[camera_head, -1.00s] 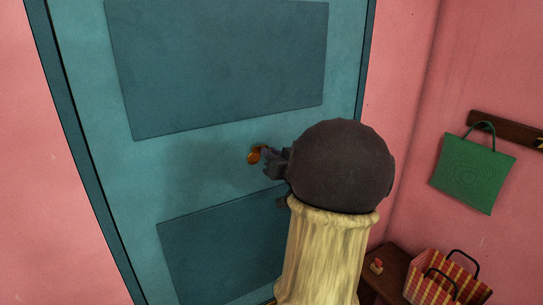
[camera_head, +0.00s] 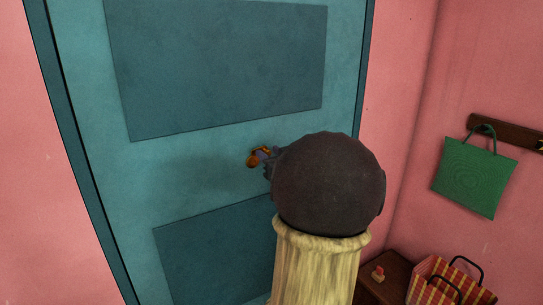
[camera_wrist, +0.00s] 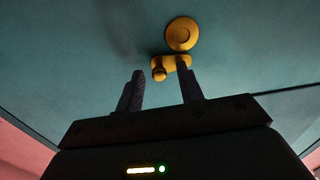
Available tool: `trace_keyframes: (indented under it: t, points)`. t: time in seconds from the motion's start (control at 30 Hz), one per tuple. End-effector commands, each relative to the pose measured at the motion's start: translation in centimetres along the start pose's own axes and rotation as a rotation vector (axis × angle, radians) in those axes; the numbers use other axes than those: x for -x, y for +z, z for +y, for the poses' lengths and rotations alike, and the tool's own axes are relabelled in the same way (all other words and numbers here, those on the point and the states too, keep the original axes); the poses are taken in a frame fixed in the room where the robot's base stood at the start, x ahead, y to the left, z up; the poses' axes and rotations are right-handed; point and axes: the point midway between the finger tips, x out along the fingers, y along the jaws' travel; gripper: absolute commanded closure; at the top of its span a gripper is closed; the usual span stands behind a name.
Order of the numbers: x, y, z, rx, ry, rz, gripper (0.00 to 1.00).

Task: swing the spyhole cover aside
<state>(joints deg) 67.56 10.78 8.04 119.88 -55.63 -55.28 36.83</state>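The spyhole is a round brass disc with an inner ring (camera_wrist: 183,33) on the teal door; brass also shows in the head view (camera_head: 253,161). A small brass plate with a round knob, seemingly the cover (camera_wrist: 159,74), lies beside the disc, below it in the wrist view. The disc's face is clear there. My gripper (camera_wrist: 160,67) points at the door, its two dark fingers apart, the knob seen between their tips with gaps on both sides. In the head view my gripper (camera_head: 267,160) is at the brass fitting, partly hidden by my own wrist.
The teal door (camera_head: 190,190) has raised panels and fills the left and middle. At the right, a green bag (camera_head: 474,176) hangs from a wooden rail (camera_head: 505,132). A striped bag (camera_head: 450,284) and a small red item (camera_head: 378,273) are at a low brown bench (camera_head: 385,285).

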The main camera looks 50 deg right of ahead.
Motion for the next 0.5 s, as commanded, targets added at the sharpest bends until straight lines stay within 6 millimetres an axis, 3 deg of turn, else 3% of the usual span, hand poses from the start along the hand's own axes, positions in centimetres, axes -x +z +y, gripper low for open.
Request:
trace_keyframes:
  t: [0.27,0.5]
  points:
    - [1.8,0.2,0.1,0.002,0.002,0.002,0.63]
    - [6.3,0.3,0.0,0.002,0.003,0.002,0.63]
